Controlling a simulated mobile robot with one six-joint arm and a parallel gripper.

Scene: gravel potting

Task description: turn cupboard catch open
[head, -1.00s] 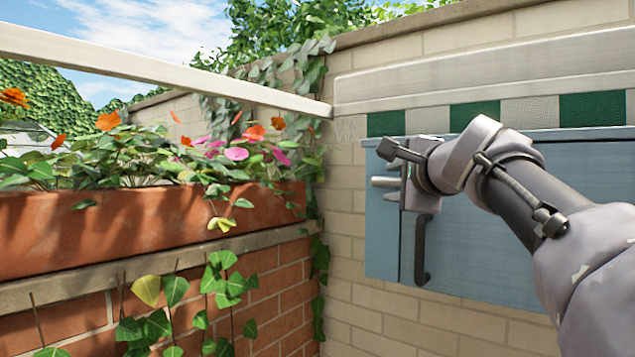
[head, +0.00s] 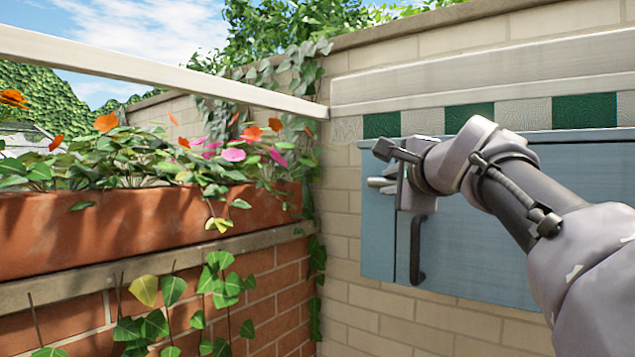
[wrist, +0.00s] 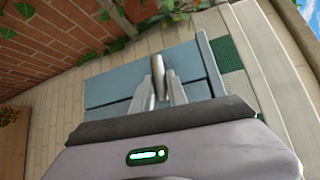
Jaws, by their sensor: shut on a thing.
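The cupboard (head: 475,215) is a pale blue box on the brick wall, with its door closed as far as I see. The catch (wrist: 158,75) is a small metal piece on the cupboard front, seen upright in the wrist view. My gripper (head: 380,183) is at the cupboard's upper left, above the dark handle. In the wrist view my gripper (wrist: 160,92) is shut on the catch, with one finger on each side. In the head view the fingers and wrist largely hide the catch, so its exact angle is hard to tell.
A dark bar handle (head: 417,250) stands out from the cupboard just below my gripper. A green and white tile strip (head: 470,117) and a pale ledge (head: 480,85) run above. A terracotta planter (head: 140,228) with flowers stands at the left on a brick wall.

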